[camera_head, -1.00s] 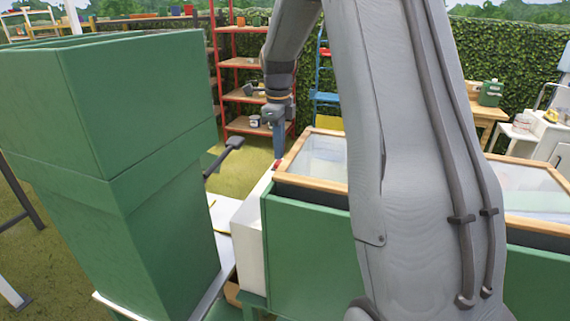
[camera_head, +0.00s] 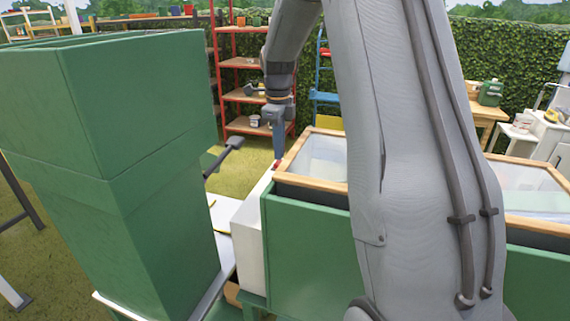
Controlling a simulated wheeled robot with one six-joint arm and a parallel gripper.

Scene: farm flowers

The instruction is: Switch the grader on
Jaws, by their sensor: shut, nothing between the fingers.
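The grader is a green machine with a tall green hopper (camera_head: 125,150) at the left and a white box (camera_head: 250,235) beside a green, wood-framed bin (camera_head: 305,250). A small red button (camera_head: 276,165) shows on top of the white box at its far end. My gripper (camera_head: 278,152) is shut and empty, pointing down with its tip at or just above the red button. I cannot tell whether it touches. A dark lever with a black knob (camera_head: 235,142) sticks out beside the hopper, left of my gripper.
A red shelf rack (camera_head: 240,92) with pots and a blue ladder (camera_head: 325,95) stand behind. A wooden table (camera_head: 485,112) and a white stand (camera_head: 545,130) are at the right. Grass (camera_head: 235,165) is open beyond the grader. My arm hides part of the bins.

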